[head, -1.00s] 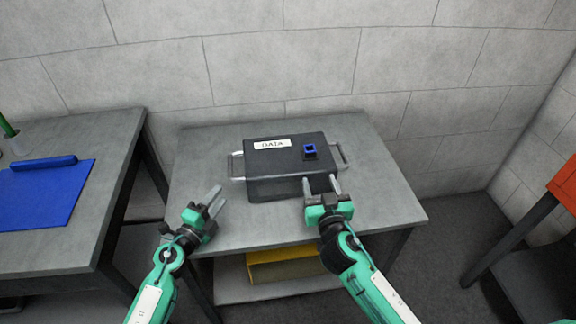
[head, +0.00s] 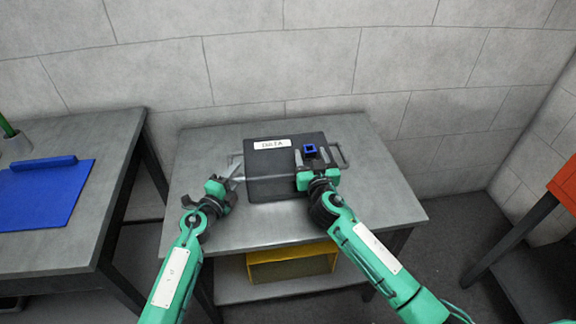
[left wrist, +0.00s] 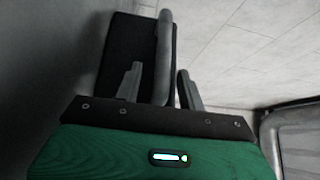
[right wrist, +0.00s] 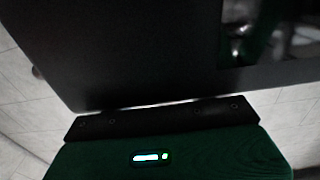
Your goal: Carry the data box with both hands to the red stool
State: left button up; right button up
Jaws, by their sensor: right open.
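The data box (head: 267,168), dark grey with a white DATA label, sits on a grey table (head: 215,232). It has a metal handle at each end. My left gripper (head: 236,170) is at the left handle; the left wrist view shows its open fingers on either side of the handle bar (left wrist: 163,60), with gaps. My right gripper (head: 311,163) is open over the box's right front part, short of the right handle (head: 343,155). The dark box (right wrist: 150,60) fills much of the right wrist view, where the fingers are hidden. A red-orange top (head: 565,184), perhaps the red stool, is cut off at the right edge.
A blue square piece (head: 310,150) is on the box's top. A yellow bin (head: 290,264) sits on the shelf below. Another table at left holds a blue clipboard (head: 42,200). A block wall stands behind. Floor shows between the table and the red-orange top.

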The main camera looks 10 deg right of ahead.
pick_arm(q)
jog(key=shift+c, duration=0.2)
pick_arm(e)
jog(key=shift+c, duration=0.2)
pick_arm(q)
jog(key=c, duration=0.8)
pick_arm(e)
jog(key=c, duration=0.7)
pick_arm(q)
grip_shut()
pick_arm(e)
grip_shut()
pick_arm(q)
jog(key=shift+w+r, duration=0.1)
jog(key=shift+r, duration=0.05)
pick_arm(e)
jog(key=shift+r, duration=0.2)
pick_arm(q)
jog(key=shift+r, duration=0.1)
pick_arm(e)
jog(key=shift+r, duration=0.1)
